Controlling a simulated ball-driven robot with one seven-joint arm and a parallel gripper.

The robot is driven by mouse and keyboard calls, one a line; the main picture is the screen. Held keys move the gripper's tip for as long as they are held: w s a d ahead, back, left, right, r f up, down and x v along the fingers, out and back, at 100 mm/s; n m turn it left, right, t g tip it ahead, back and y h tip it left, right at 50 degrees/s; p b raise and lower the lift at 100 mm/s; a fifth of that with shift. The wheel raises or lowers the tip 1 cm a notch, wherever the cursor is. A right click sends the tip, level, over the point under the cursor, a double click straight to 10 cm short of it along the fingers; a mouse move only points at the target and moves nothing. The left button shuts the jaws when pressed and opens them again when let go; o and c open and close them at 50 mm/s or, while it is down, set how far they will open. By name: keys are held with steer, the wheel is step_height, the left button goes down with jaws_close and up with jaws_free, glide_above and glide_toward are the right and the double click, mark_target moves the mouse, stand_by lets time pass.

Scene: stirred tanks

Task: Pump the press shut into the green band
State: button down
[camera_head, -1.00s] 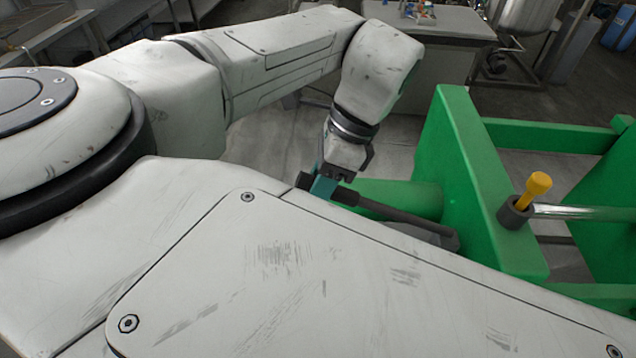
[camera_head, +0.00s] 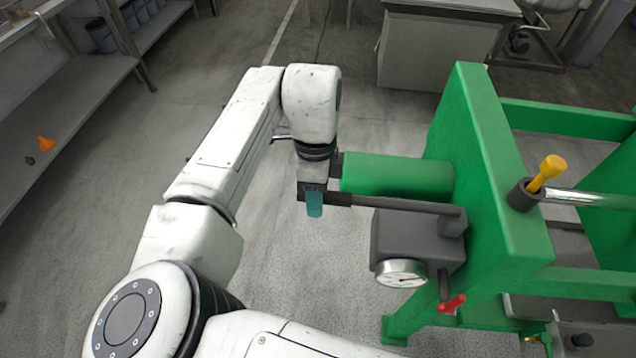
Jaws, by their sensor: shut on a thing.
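The green press frame (camera_head: 485,170) stands at the right, with a green cylinder (camera_head: 400,177) on its left side. Below the cylinder is a dark grey pump block (camera_head: 420,240) with a round white-faced gauge (camera_head: 401,272); its green band and needle are too small to read. A dark pump lever (camera_head: 400,205) reaches left from the block, roughly level. My gripper (camera_head: 314,196) is shut on the lever's left end, at a teal part (camera_head: 314,208). A red-handled valve (camera_head: 453,303) hangs at the block's lower right.
A yellow-topped pin (camera_head: 546,172) sits in the frame by a shiny rod (camera_head: 588,199). A shelf (camera_head: 70,110) with an orange funnel (camera_head: 46,143) stands at the left. A grey cabinet (camera_head: 437,50) stands behind.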

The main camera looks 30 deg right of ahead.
steer(key=shift+f, duration=0.25)
steer(key=c, duration=0.9)
jaws_free()
steer(key=shift+o, duration=0.2)
step_height(320, 180, up, 11)
steer(key=w, duration=0.2)
steer(key=shift+w+d+b, duration=0.15)
steer(key=shift+d+b, duration=0.15)
steer(key=shift+a, duration=0.1)
steer(key=shift+s+d+r+p, duration=0.2)
steer(key=shift+d+r+p, duration=0.65)
steer(key=shift+r+p, duration=1.1)
steer(key=shift+s+d+r+p, duration=0.15)
steer(key=shift+d+r+p, duration=0.75)
steer(key=shift+r+p, duration=1.1)
steer(key=shift+s+d+r+p, duration=0.2)
steer(key=shift+d+r+p, duration=0.65)
steer(key=shift+r+p, duration=1.1)
